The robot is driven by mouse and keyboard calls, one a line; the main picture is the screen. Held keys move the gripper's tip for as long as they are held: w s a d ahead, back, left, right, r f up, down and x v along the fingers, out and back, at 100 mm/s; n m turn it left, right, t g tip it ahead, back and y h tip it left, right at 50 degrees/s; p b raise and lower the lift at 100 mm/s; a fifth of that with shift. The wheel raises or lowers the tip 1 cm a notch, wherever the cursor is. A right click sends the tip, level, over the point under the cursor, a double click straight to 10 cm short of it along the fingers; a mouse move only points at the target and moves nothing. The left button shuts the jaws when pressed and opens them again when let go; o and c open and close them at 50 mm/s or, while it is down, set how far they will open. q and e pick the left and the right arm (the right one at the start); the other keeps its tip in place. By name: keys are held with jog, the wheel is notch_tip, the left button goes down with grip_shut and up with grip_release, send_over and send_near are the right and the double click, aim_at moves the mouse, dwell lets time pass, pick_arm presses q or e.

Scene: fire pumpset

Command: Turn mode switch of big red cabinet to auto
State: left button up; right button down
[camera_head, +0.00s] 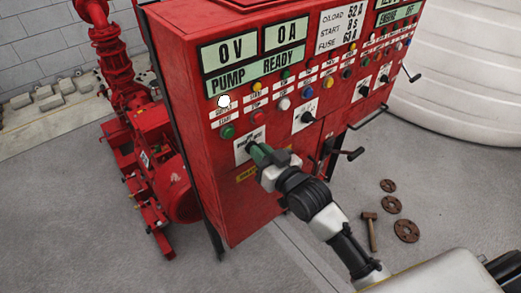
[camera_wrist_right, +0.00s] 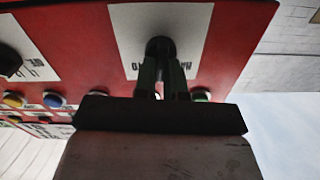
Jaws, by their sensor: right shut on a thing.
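The big red cabinet (camera_head: 215,190) stands in the middle of the head view, with "PUMP READY" on its display. The mode switch is a dark knob on a white plate (camera_head: 241,156) at the lower left of its front panel. My right gripper (camera_head: 256,152) is at this plate, its green fingers shut on the knob and covering most of it. In the right wrist view the dark knob (camera_wrist_right: 160,46) shows between the fingers (camera_wrist_right: 160,75), in front of the white plate. The plate's lettering is partly hidden, so I cannot read the knob's setting. My left gripper is out of view.
Coloured buttons and lamps sit around the switch, such as a green button (camera_head: 227,132). Another switch plate (camera_head: 305,115) is to the right. A red pump (camera_head: 150,130) stands left. A hammer (camera_head: 370,230) and brown flanges (camera_head: 406,231) lie on the floor.

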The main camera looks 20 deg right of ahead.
jog(key=shift+w+d+f+m+p, duration=0.15)
jog(key=shift+m+p, duration=0.75)
jog(key=shift+m, duration=1.05)
jog(key=shift+s+d+r+m+p, duration=0.15)
jog(key=shift+m+p, duration=0.7)
jog(key=shift+m, duration=1.1)
jog(key=shift+w+f, duration=0.1)
jog(key=shift+f, duration=0.05)
jog(key=c, duration=1.2)
grip_release()
jog(key=b+v, duration=0.3)
jog(key=v, duration=0.7)
jog(key=shift+s, duration=0.35)
